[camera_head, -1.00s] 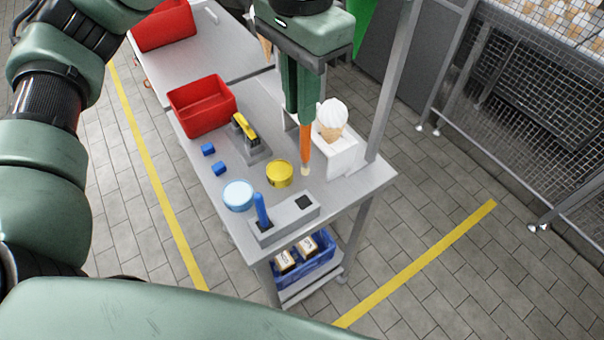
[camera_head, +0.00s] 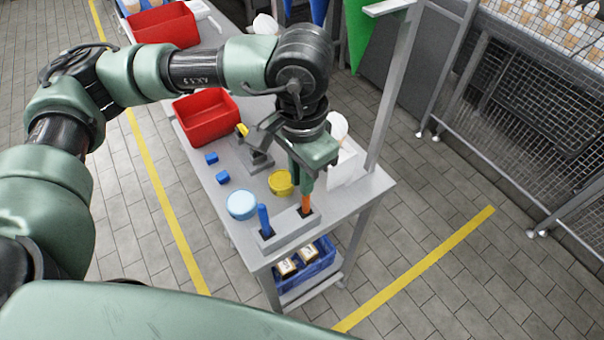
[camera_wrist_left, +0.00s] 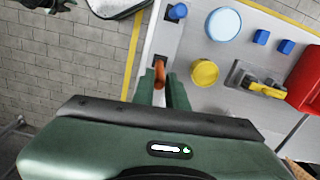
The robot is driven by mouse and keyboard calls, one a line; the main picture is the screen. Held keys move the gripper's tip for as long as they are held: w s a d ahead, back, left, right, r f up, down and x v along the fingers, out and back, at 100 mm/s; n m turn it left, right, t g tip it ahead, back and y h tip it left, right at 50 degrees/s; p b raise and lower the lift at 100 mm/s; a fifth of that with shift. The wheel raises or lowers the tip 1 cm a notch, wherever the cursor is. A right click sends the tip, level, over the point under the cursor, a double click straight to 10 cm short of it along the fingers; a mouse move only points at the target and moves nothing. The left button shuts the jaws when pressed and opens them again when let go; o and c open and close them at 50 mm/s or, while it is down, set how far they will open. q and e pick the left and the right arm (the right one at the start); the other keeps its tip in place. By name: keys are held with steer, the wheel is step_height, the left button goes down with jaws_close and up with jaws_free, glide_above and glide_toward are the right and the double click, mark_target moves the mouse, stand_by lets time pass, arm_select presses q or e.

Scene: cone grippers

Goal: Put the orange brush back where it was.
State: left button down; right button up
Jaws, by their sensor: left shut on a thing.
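The orange brush (camera_head: 306,202) stands upright between the fingers of my left gripper (camera_head: 305,187), which is shut on it. Its lower end is at the right dark square opening of the grey holder (camera_head: 290,237); I cannot tell how deep it sits. The brush (camera_wrist_left: 159,73) also shows at that opening in the left wrist view, between the fingers of my left gripper (camera_wrist_left: 162,88). A blue brush (camera_head: 264,219) stands in the left opening of the holder. The brush's upper part is hidden by the fingers.
A yellow bowl (camera_head: 281,183) is close behind the holder, and a light blue bowl (camera_head: 241,204) is to its left. Blue cubes (camera_head: 222,177), a red bin (camera_head: 207,115) and a white cone stand (camera_head: 345,165) are farther back. An upright post (camera_head: 392,90) rises at the right.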

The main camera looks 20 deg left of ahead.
arm_select(q)
steer(key=c, duration=1.4)
jaws_free()
steer(key=shift+f, duration=0.15)
step_height(320, 180, up, 12)
steer(key=b, duration=0.3)
